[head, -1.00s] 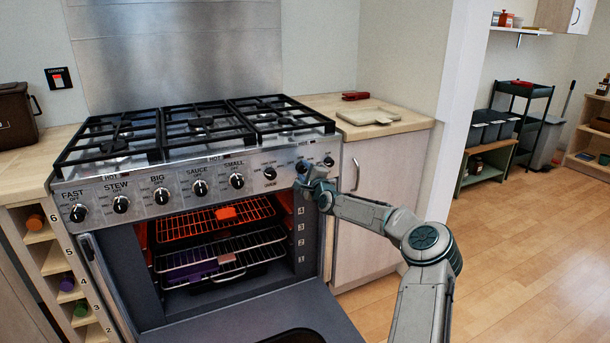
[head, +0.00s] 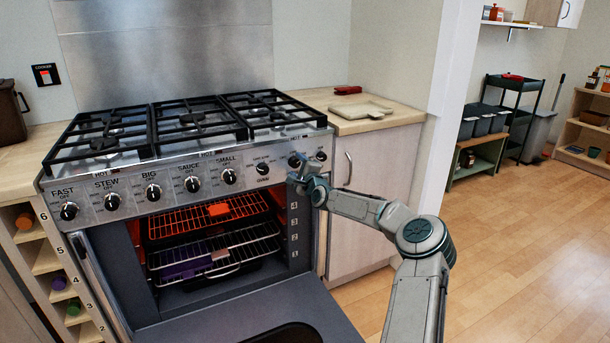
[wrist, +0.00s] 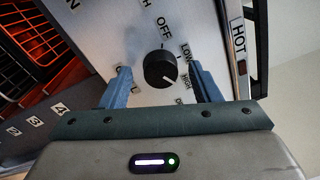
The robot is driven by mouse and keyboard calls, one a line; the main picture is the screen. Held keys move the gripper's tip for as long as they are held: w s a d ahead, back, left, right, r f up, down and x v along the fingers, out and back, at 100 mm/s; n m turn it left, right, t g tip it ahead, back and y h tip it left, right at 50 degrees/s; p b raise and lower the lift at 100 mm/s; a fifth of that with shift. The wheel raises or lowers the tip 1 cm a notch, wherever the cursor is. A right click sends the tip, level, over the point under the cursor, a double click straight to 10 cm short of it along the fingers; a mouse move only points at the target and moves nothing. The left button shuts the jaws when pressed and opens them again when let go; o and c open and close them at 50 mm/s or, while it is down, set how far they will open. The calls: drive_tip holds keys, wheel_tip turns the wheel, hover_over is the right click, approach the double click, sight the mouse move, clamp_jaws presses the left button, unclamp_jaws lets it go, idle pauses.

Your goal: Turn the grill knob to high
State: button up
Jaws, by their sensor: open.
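The grill knob (wrist: 160,68) is a round black knob on the steel control panel. In the wrist view its white mark points to the lower right, towards the HIGH lettering (wrist: 187,81), past LOW and away from OFF. The nearby name label is partly hidden by the left finger. In the head view the knob (head: 295,160) is the second from the right end of the panel. My gripper (wrist: 160,72) is open, with one finger on each side of the knob and a visible gap to it. In the head view my gripper (head: 300,182) is just below and in front of the knob.
Another knob (head: 320,156) is close on the right, and the oven knob (head: 262,169) is on the left. Below, the oven door (head: 260,315) hangs open, with glowing racks inside. A cupboard (head: 370,195) stands to the right. Open floor lies farther right.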

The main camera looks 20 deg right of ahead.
drive_tip(key=s+p, duration=0.1)
drive_tip(key=s, duration=1.2)
drive_tip(key=shift+s+f, duration=0.25)
drive_tip(key=shift+f, duration=0.05)
drive_tip(key=s+a+n+g+y+p, duration=0.1)
drive_tip(key=s+a+n+g+p, duration=0.4)
drive_tip(key=a, duration=0.5)
drive_tip(key=s+a+n+g+y+p, duration=0.2)
drive_tip(key=a+n+g+p, duration=0.15)
drive_tip(key=a+n, duration=0.45)
drive_tip(key=s+a+r+n+g+h+p, duration=0.1)
drive_tip(key=s+a+r+n+g+p, duration=0.1)
drive_tip(key=s+r, duration=0.5)
drive_tip(key=s+a+r+n+g+h+p, duration=0.1)
drive_tip(key=s+r+p, duration=0.5)
drive_tip(key=s, duration=1)
drive_tip(key=s+a+r+n+g+h+p, duration=0.1)
drive_tip(key=s+a+r+n+g+p, duration=0.2)
drive_tip(key=s+r, duration=0.6)
drive_tip(key=s+n+g+p, duration=0.1)
drive_tip(key=s+n, duration=0.1)
drive_tip(key=s, duration=0.1)
drive_tip(key=shift+a+r+n, duration=0.15)
drive_tip(key=shift+r+n, duration=0.15)
drive_tip(key=shift+r, duration=0.05)
